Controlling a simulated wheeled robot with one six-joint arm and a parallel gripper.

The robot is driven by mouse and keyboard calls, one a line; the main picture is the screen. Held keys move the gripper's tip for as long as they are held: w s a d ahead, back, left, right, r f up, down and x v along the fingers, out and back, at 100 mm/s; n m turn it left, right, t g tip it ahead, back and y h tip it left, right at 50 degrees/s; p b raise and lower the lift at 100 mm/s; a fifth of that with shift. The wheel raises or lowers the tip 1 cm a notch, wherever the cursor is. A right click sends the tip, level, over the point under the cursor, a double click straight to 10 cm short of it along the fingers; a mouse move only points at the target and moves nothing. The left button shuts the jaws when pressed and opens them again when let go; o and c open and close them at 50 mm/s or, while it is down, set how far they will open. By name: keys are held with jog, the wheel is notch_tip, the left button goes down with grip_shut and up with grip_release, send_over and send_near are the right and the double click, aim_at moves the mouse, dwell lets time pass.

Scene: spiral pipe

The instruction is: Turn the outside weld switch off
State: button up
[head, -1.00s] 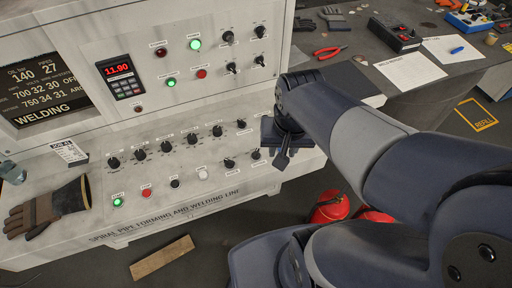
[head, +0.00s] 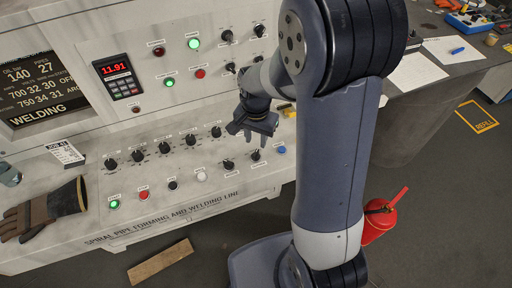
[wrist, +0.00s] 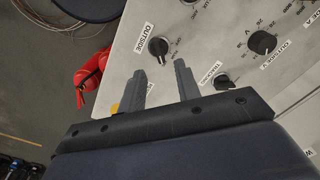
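The outside weld switch is a black rotary knob (wrist: 158,47) beside a white label reading OUTSIDE (wrist: 145,38), near the panel edge in the wrist view. I cannot tell for sure which knob it is in the head view. My gripper (wrist: 163,80) is open and empty, its two grey fingers apart. The knob lies just beyond the fingertips, roughly in line with the gap, with no contact visible. In the head view my gripper (head: 256,124) hangs over the right part of the console's lower panel (head: 215,195). My arm hides part of the console behind it.
A small yellow object (head: 288,110) lies right of the gripper. A red extinguisher (head: 380,215) stands on the floor. A grey worktable (head: 410,105) is at the right.

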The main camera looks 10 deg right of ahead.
aim_at(256, 152)
notch_tip(256, 152, down, 6)
jog(key=shift+r, duration=0.15)
jog(key=shift+c, duration=0.5)
grip_shut()
